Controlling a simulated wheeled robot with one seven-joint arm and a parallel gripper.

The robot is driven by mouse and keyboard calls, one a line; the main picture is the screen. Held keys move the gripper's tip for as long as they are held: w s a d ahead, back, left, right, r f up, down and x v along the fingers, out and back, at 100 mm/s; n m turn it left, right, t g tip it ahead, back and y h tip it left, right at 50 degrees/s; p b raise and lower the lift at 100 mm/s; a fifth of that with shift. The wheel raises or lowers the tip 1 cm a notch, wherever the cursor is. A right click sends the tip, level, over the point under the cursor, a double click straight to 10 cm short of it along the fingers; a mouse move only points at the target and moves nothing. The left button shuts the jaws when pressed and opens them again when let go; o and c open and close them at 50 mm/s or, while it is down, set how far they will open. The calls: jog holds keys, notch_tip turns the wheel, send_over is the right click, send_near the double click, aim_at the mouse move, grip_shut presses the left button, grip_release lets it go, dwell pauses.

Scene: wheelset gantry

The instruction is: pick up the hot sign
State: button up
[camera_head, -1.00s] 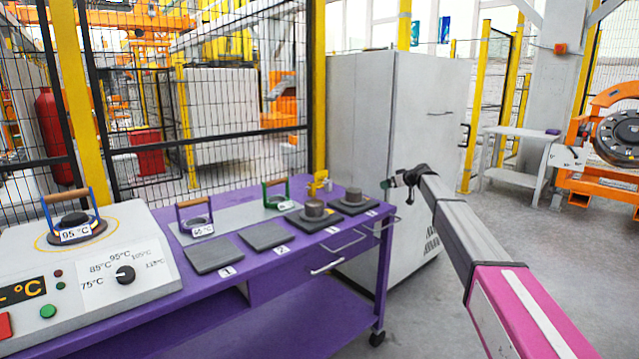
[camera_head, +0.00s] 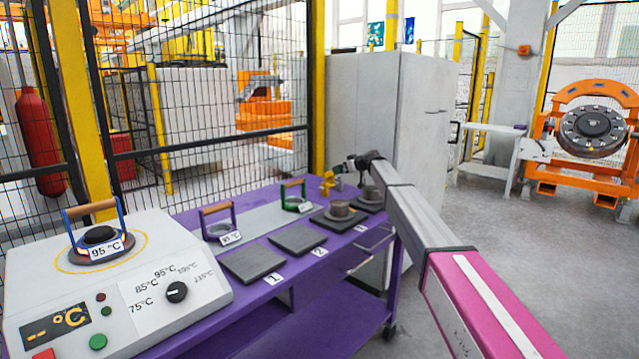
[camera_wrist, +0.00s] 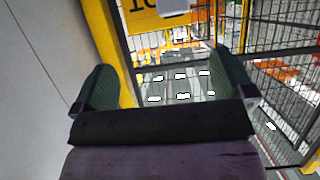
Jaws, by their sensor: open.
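I cannot clearly make out a sign marked hot in either view. A small yellow object (camera_head: 328,183) stands at the back edge of the purple table (camera_head: 330,290); it is too small to identify. My gripper (camera_head: 360,160) is above the table's far right end, a little up and right of that yellow object. In the wrist view my gripper (camera_wrist: 163,85) shows its two dark green fingers apart, with nothing between them. Part of a yellow sign (camera_wrist: 155,15) with black characters shows at the top of that view; its full text is cut off.
A heater (camera_head: 110,270) with a dial stands at the table's left. Black pads (camera_head: 254,264) and round metal parts (camera_head: 340,209) lie along the table. Small handled frames (camera_head: 218,222) stand behind them. A grey cabinet (camera_head: 390,110) and mesh fence (camera_head: 210,110) stand behind.

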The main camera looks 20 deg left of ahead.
send_over(332, 185)
jog(key=shift+s+d+f, duration=0.1)
jog(key=shift+d+f, duration=0.05)
jog(key=shift+f, duration=1.35)
jog(key=c, duration=0.9)
jog(key=shift+o, duration=0.2)
jog(key=shift+r, duration=0.1)
